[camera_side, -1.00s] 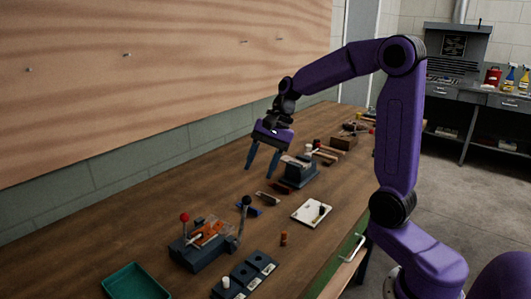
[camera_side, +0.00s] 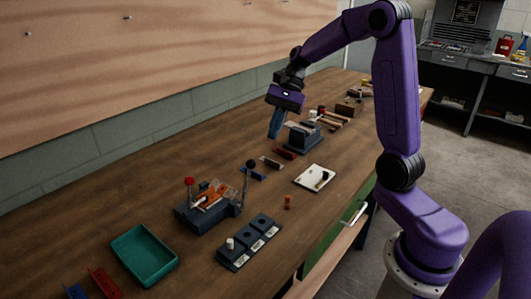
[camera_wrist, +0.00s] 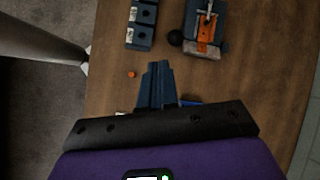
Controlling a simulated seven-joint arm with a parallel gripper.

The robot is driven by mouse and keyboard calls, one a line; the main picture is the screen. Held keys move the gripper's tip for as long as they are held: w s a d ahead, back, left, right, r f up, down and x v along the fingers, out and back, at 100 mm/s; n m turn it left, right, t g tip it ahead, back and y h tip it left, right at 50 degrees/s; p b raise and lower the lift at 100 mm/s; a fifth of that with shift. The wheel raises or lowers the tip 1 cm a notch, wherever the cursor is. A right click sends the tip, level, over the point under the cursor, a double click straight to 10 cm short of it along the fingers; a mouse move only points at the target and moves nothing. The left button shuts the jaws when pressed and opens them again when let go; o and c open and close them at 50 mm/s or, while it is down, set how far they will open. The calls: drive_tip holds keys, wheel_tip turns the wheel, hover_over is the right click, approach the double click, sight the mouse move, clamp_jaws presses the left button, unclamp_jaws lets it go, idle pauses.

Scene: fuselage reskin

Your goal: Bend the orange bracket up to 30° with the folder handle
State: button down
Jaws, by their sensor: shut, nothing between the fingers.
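The folder (camera_side: 196,218) is a dark blue-grey block on the bench, with a red-knobbed lever (camera_side: 189,183) at its left and a black-knobbed handle (camera_side: 247,185) standing near upright at its right. The orange bracket (camera_side: 213,196) lies in the folder, partly covered by its clamp parts; its bend angle is too small to tell. In the wrist view the orange bracket (camera_wrist: 207,30) is at the upper right, with the handle's black knob (camera_wrist: 176,37) to its left. My gripper (camera_side: 274,136) is shut and empty above the bench, behind and apart from the folder; its fingers (camera_wrist: 157,66) point toward the folder side.
A teal tray (camera_side: 146,279) and a block with several sockets (camera_side: 249,243) stand near the folder. A small orange peg (camera_side: 288,202), a white plate (camera_side: 315,179) and a blue-grey fixture (camera_side: 304,137) are farther right. Red and blue strips lie at the front left.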

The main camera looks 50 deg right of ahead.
drive_tip(key=d+f+m+t+y, duration=0.2)
drive_tip(key=d+f+m+y, duration=0.5)
drive_tip(key=d+f+y, duration=0.25)
approach(252, 168)
drive_tip(key=a+f, duration=0.3)
drive_tip(key=a, duration=0.1)
drive_tip(key=shift+w+a+r+m+t, duration=0.3)
drive_tip(key=shift+w+r, duration=0.25)
drive_tip(key=shift+r, duration=0.05)
drive_tip(key=shift+a+r+h, duration=0.4)
drive_tip(key=shift+a+h, duration=0.05)
drive_tip(key=shift+a, duration=0.1)
drive_tip(key=shift+f, duration=0.1)
